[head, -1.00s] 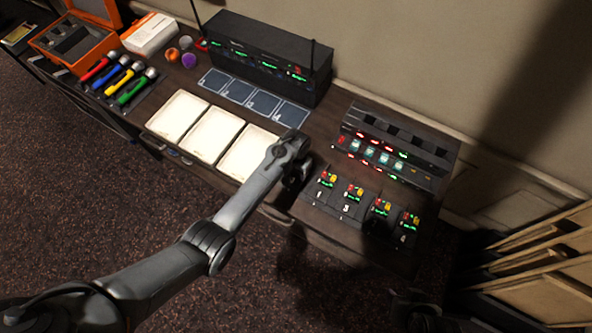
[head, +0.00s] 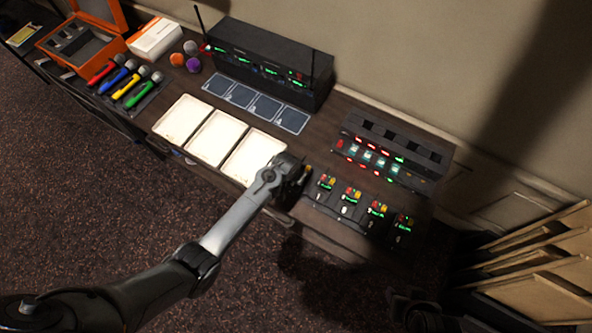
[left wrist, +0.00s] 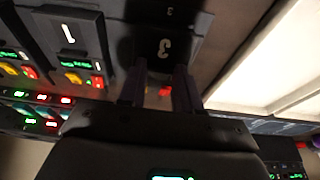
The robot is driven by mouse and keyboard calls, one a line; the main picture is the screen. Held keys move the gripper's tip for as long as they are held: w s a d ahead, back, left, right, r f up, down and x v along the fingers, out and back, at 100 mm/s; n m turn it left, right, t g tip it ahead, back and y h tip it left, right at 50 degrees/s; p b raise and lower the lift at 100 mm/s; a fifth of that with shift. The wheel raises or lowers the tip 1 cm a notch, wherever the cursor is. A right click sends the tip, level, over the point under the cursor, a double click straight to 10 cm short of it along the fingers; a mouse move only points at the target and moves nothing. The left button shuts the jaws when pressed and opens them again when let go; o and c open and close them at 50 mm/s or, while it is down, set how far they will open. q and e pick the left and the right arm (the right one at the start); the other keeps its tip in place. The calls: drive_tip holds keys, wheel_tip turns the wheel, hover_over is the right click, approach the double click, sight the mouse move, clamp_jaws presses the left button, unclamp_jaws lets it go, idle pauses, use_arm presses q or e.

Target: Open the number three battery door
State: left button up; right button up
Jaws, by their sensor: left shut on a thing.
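The number three pack (left wrist: 164,45) is dark with a white 3 on its face and lies ahead of my left gripper (left wrist: 158,82) in the left wrist view. The gripper is shut on this pack, with a finger on each side and a red light between them. I cannot tell whether its battery door has shifted. In the head view the left gripper (head: 296,182) is at the left end of the pack row and hides most of this pack. The number one pack (left wrist: 70,38) lies beside it, apart from the fingers.
More lit packs (head: 377,212) continue the row rightward. A charger rack (head: 400,145) stands behind them. White trays (head: 215,138) lie left of the gripper. A black receiver (head: 268,65) with antennas stands at the back, and wooden panels (head: 540,255) lean at right.

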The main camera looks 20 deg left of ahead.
use_arm(q)
drive_tip(key=shift+s+a+r+t+p, duration=0.1)
drive_tip(key=shift+s+r+t+p, duration=0.25)
drive_tip(key=shift+s+t+p, duration=0.45)
drive_tip(key=shift+s+t, duration=0.15)
drive_tip(key=shift+t, duration=0.45)
drive_tip(key=shift+s+f+t+h, duration=0.15)
drive_tip(key=shift+s+t+h, duration=0.25)
drive_tip(key=shift+t, duration=0.5)
drive_tip(key=shift+s+a+f+t+b, duration=0.15)
drive_tip(key=shift+s+t+b, duration=0.4)
drive_tip(key=shift+t, duration=0.35)
drive_tip(key=shift+s+f+t+b, duration=0.1)
drive_tip(key=shift+s+t+b, duration=0.15)
drive_tip(key=shift+b, duration=0.2)
drive_tip(key=t+b, duration=0.2)
drive_tip(key=s+f+t+b, duration=0.1)
drive_tip(key=b, duration=0.2)
drive_tip(key=s+t+h+b, duration=0.1)
drive_tip(key=t+b, duration=0.1)
drive_tip(key=shift+s+a+f+t, duration=0.15)
drive_tip(key=shift+a+t, duration=0.05)
drive_tip(key=shift+t, duration=0.15)
drive_tip(key=shift+s+t+b, duration=0.25)
drive_tip(key=shift+t+b, duration=0.45)
drive_tip(key=shift+b, duration=0.35)
use_arm(e)
wheel_tip(320, 180, down, 9)
drive_tip(key=shift+r, duration=0.2)
